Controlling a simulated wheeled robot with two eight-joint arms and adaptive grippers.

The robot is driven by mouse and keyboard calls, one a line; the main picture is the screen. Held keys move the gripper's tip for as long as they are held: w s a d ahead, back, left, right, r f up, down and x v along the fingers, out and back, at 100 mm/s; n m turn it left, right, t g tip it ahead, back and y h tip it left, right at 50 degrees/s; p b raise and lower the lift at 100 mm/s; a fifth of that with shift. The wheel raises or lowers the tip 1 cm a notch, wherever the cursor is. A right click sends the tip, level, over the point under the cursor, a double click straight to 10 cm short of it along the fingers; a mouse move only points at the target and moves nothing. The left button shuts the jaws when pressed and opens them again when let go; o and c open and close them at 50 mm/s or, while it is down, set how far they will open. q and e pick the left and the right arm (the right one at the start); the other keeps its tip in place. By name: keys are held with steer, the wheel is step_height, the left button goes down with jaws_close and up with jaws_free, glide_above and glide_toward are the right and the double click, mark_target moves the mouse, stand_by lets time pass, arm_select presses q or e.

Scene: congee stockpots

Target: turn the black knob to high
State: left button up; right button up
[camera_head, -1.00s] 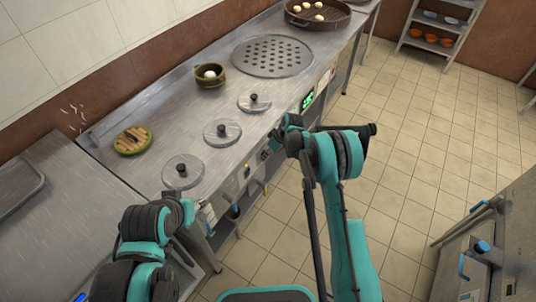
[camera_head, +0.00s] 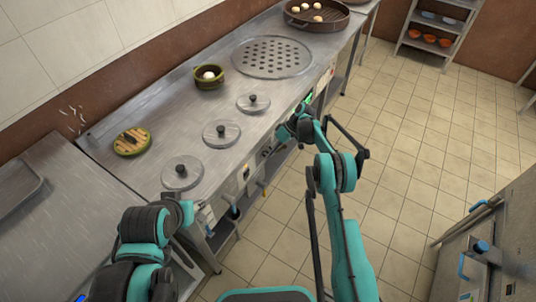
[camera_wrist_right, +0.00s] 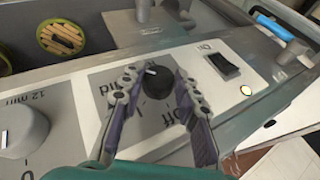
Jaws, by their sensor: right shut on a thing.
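The black knob (camera_wrist_right: 160,92) is on the counter's front panel, on a light grey plate. A white mark shows on its top edge, toward the upper left in the right wrist view. Lettering reading "Off" is below right of it, and partly covered lettering is to its left. My right gripper (camera_wrist_right: 158,100) has one finger on each side of the knob and is shut on it. In the head view my right gripper (camera_head: 291,127) is at the counter's front edge; the knob is hidden there. My left arm shows at lower left, but I cannot make out its gripper.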

steer(key=o, duration=1.2)
steer(key=shift+c, duration=0.2)
steer(key=v, duration=1.2)
